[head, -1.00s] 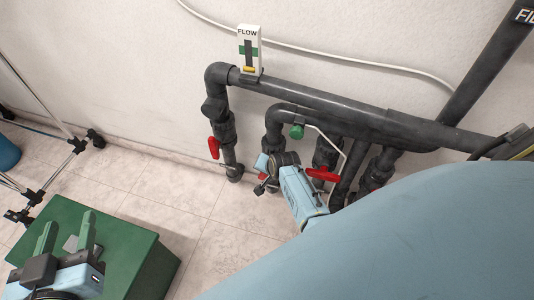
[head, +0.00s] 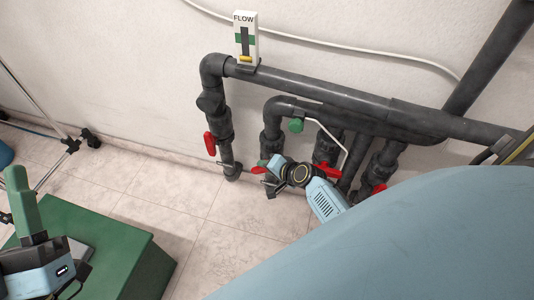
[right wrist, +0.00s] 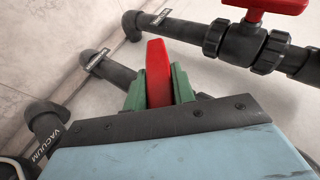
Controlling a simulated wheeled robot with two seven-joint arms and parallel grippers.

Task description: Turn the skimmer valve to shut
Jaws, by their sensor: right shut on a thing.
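My right gripper (head: 265,171) is low at the second valve from the left in the head view. In the right wrist view its green fingers (right wrist: 159,88) are shut on a red valve handle (right wrist: 156,72), which stands up between them. The same handle shows in part in the head view (head: 258,169); the gripper hides much of the valve body. The labels on the nearby pipes are too small to read, apart from one marked VACUUM (right wrist: 52,143). My left gripper (head: 24,205) is at the lower left, away from the pipes; only one green finger shows clearly.
Other red handles are close by: one at the left valve (head: 209,144), one just right of my gripper (head: 324,169). A FLOW gauge (head: 246,40) stands on the top pipe, its yellow marker low. A green box (head: 125,262) is on the floor at lower left.

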